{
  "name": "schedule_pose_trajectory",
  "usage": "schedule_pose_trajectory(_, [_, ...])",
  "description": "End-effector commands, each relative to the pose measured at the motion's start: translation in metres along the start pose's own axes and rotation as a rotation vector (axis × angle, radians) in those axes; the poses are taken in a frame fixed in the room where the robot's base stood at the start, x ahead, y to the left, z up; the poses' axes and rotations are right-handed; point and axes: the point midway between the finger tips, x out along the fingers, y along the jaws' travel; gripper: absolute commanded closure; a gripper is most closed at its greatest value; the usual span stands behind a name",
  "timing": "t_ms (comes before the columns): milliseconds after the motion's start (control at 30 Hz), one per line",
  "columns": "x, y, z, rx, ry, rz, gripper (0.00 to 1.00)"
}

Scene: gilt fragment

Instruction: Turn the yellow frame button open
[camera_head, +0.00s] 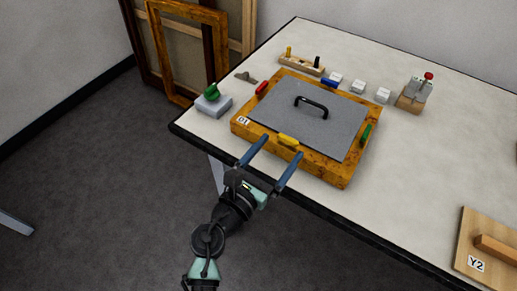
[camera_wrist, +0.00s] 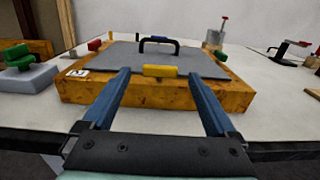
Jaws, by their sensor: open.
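The yellow frame button (camera_head: 288,139) lies on the near edge of the wooden frame (camera_head: 325,172), overlapping the grey backing panel (camera_head: 345,129). It also shows in the wrist view (camera_wrist: 160,71), lying level along the frame's near edge. My gripper (camera_head: 277,147) is open, its two blue fingers pointing at the near side of the frame. In the wrist view my gripper (camera_wrist: 157,75) has one finger left and one right of the yellow button, with a clear gap on both sides. Nothing is between the fingers closer in.
A red button (camera_head: 262,88) and a green button (camera_head: 366,134) sit on other frame edges. A black handle (camera_head: 312,104) rises from the panel.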

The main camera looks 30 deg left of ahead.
Motion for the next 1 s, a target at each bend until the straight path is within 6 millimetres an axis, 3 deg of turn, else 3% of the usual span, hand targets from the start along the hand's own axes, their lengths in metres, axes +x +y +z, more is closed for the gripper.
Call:
schedule_pose_trajectory(200, [-0.045, 0.001, -0.002, -0.001, 0.002, 0.001, 0.07])
schedule_pose_trajectory(400, [-0.073, 0.000, -0.001, -0.001, 0.001, 0.001, 0.07])
schedule_pose_trajectory(600, [-0.083, 0.000, 0.001, -0.001, -0.002, -0.001, 0.07])
schedule_pose_trajectory(1000, [-0.084, 0.000, 0.001, -0.001, -0.002, -0.001, 0.07])
